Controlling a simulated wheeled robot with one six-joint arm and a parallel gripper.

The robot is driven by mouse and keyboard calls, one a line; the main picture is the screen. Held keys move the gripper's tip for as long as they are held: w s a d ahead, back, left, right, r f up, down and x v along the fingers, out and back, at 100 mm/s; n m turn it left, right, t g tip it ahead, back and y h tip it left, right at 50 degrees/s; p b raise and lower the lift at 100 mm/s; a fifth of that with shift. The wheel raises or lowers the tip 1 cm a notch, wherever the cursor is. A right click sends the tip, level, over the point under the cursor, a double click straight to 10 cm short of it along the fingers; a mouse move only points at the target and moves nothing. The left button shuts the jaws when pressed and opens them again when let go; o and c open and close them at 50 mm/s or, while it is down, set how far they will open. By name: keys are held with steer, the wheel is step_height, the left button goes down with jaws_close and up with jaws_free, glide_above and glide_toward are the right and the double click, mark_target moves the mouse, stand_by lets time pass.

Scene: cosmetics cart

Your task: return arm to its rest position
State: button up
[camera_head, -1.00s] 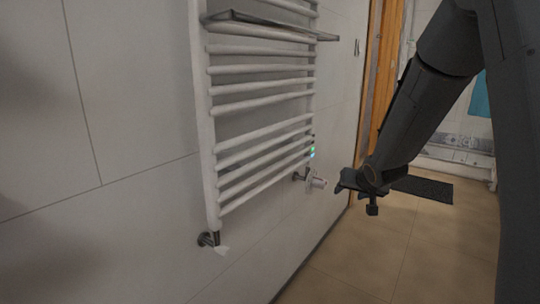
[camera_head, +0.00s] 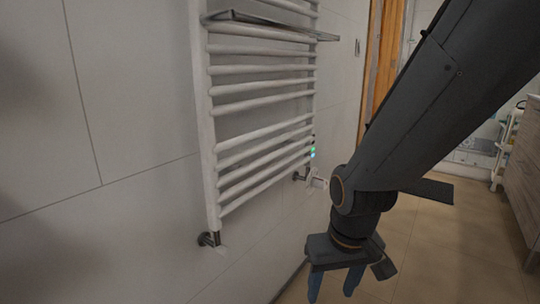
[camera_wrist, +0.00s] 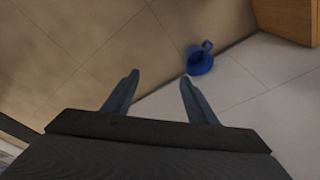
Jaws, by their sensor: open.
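My gripper (camera_head: 333,283) hangs at the lower middle of the head view, below my bent dark arm, with its blue-grey fingers pointing down. The fingers are spread apart and nothing is between them. In the wrist view my gripper (camera_wrist: 158,100) also shows open and empty, above a tiled floor.
A white towel radiator (camera_head: 262,120) with a metal shelf (camera_head: 270,25) is on the tiled wall to the left. A dark mat (camera_head: 432,189) lies on the floor behind my arm. A wooden cabinet (camera_head: 524,175) stands at right. A blue object (camera_wrist: 200,60) is on the floor.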

steer(key=s+a+r+n+g, duration=0.2)
steer(key=s+a+n, duration=0.2)
steer(key=s+a, duration=0.65)
steer(key=d+r+m+p, duration=0.3)
steer(key=d+r+p, duration=0.5)
steer(key=r+p, duration=0.3)
steer(key=d+r+m+p, duration=0.3)
steer(key=d+r+p, duration=0.6)
steer(key=r+p, duration=0.3)
steer(key=p, duration=0.3)
steer(key=shift+d, duration=0.2)
